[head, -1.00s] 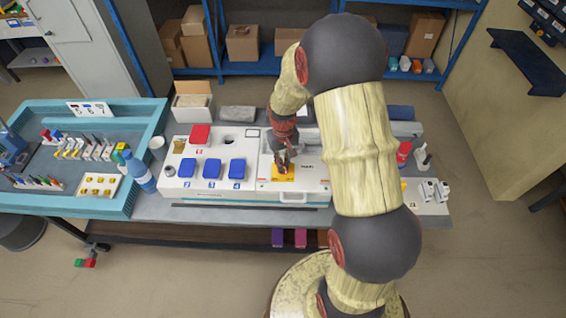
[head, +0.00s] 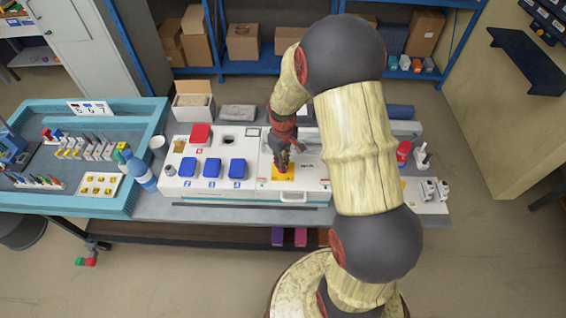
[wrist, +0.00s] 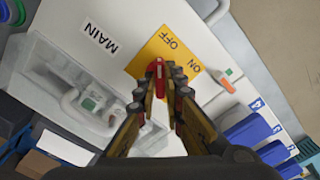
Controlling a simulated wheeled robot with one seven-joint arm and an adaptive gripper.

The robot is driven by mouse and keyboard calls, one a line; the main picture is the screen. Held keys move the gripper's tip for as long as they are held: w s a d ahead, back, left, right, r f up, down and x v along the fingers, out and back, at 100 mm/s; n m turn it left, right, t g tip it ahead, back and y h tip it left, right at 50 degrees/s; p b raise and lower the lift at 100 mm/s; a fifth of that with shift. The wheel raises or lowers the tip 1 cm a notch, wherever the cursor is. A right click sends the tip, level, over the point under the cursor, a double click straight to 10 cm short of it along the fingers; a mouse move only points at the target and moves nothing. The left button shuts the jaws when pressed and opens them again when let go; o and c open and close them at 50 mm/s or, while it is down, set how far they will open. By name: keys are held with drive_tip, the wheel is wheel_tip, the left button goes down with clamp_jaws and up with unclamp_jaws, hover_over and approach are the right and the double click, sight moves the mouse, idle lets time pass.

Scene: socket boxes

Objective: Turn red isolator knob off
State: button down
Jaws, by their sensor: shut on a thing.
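The red isolator knob (wrist: 157,76) shows in the wrist view between my two fingertips, on a yellow plate (wrist: 142,65) printed OFF and ON. My gripper (wrist: 166,76) is shut on the knob from both sides. The fingers hide part of the knob's sides and the lower plate. Its exact angle against the two marks is hard to tell. In the head view my gripper (head: 282,170) stands over the yellow plate (head: 289,178) on the white panel, and hides the knob there.
A MAIN label (wrist: 100,39) and a clear cover (wrist: 78,85) lie beside the plate. Blue socket covers (head: 212,168) and a red one (head: 200,134) stand to the left in the head view. A bottle (head: 138,168) stands at the bench's left.

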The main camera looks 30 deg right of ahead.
drive_tip(key=shift+w, duration=0.1)
drive_tip(key=c, duration=1.9)
unclamp_jaws()
drive_tip(key=shift+r, duration=0.1)
wheel_tip(320, 180, up, 12)
drive_tip(key=shift+m, duration=0.3)
